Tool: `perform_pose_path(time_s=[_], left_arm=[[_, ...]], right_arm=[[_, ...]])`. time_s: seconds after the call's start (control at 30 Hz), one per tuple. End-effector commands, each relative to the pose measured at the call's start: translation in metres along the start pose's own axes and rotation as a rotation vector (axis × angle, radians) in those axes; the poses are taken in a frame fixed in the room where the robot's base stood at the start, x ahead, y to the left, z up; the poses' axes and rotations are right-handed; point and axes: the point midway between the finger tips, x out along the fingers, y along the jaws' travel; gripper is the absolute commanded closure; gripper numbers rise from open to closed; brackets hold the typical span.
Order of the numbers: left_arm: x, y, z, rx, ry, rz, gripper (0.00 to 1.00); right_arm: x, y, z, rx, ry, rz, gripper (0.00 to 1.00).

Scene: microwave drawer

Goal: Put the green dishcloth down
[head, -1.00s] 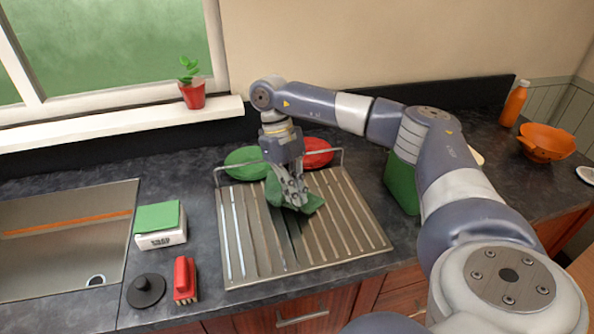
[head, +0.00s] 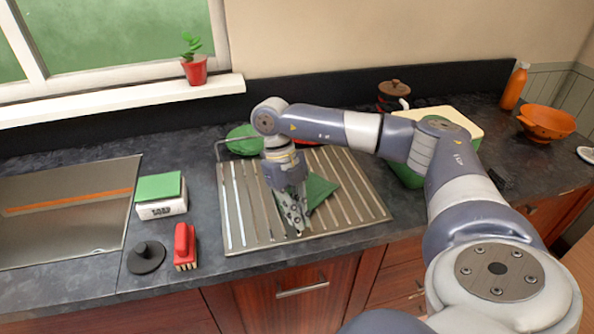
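The green dishcloth (head: 320,190) lies on the ribbed metal drying rack (head: 358,222), near its middle. Part of the cloth may be hidden behind my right gripper (head: 298,230). This gripper points down over the rack, its fingertips nearer the front than the visible cloth. The cloth shows to the right of and behind the fingers, and I see none of it at the fingertips. The gap between the fingers is not clear. My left gripper is not in view.
A green plate (head: 243,140) stands at the rack's back, with a red one mostly hidden behind my arm. A sink (head: 60,225), a green sponge on a white box (head: 160,195), a black plug (head: 146,257) and a red brush (head: 185,247) are left. An orange colander (head: 547,122) is far right.

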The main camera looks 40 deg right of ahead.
Motion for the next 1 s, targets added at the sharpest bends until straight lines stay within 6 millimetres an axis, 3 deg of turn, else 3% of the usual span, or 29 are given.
perform_pose_path(time_s=[0.1,0.27,0.63,1.0], left_arm=[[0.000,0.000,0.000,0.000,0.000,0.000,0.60],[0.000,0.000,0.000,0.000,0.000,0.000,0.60],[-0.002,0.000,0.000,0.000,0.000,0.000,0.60],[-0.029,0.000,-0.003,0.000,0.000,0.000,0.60]], right_arm=[[0.000,0.000,0.000,0.000,0.000,0.000,1.00],[0.000,0.000,0.000,0.000,0.000,0.000,0.59],[-0.002,0.000,-0.001,0.000,0.000,0.000,0.58],[-0.027,0.007,-0.020,-0.001,0.001,-0.001,0.58]])
